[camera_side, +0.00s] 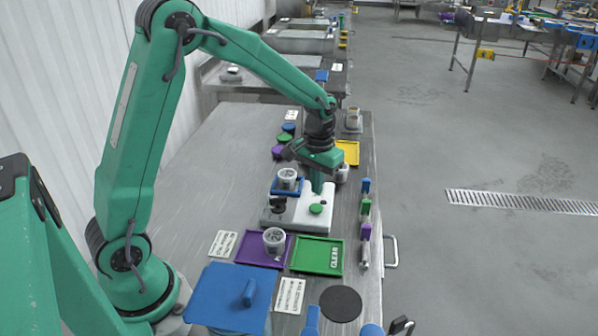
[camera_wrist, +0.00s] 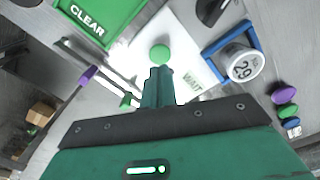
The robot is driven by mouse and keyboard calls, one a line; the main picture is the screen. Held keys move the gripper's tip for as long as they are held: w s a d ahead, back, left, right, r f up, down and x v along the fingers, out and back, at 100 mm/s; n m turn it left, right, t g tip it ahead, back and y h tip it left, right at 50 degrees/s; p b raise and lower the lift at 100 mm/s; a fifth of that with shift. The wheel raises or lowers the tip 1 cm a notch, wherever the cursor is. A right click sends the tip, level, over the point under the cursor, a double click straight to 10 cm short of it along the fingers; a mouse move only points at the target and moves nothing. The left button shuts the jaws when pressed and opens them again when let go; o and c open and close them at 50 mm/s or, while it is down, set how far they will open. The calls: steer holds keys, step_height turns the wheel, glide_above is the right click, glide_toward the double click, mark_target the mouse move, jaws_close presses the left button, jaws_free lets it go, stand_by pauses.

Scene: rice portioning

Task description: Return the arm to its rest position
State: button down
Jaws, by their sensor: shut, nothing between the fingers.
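My gripper (camera_side: 317,190) is at the end of my green arm, which reaches out over the metal bench. Its fingers point down above a white board (camera_side: 290,216). A round green disc (camera_side: 316,208) on the board is just in front of the fingertips, with a small apparent gap. In the wrist view the fingers of my gripper (camera_wrist: 158,72) are together with nothing between them. The green disc (camera_wrist: 160,54) appears just beyond the tips there; whether they touch it I cannot tell.
A cup (camera_side: 288,176) stands in a blue tray left of my gripper. Another cup (camera_side: 274,238) is on a purple tray (camera_side: 247,251). A green CLEAR tray (camera_side: 309,266) is empty. A yellow tray (camera_side: 350,146) lies behind my gripper. A blue lid (camera_side: 225,300) is near my base.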

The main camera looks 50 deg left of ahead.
steer(key=shift+r, duration=0.35)
steer(key=shift+r, duration=0.1)
steer(key=shift+s+r, duration=0.15)
steer(key=shift+r, duration=0.05)
steer(key=s+d+r+m+t, duration=0.1)
steer(key=s+r+t, duration=0.1)
steer(key=s+r, duration=0.5)
steer(key=s+d+r+m+t, duration=0.2)
steer(key=s+r, duration=0.5)
steer(key=s, duration=0.6)
steer(key=shift+s+t, duration=0.4)
steer(key=shift+t, duration=0.4)
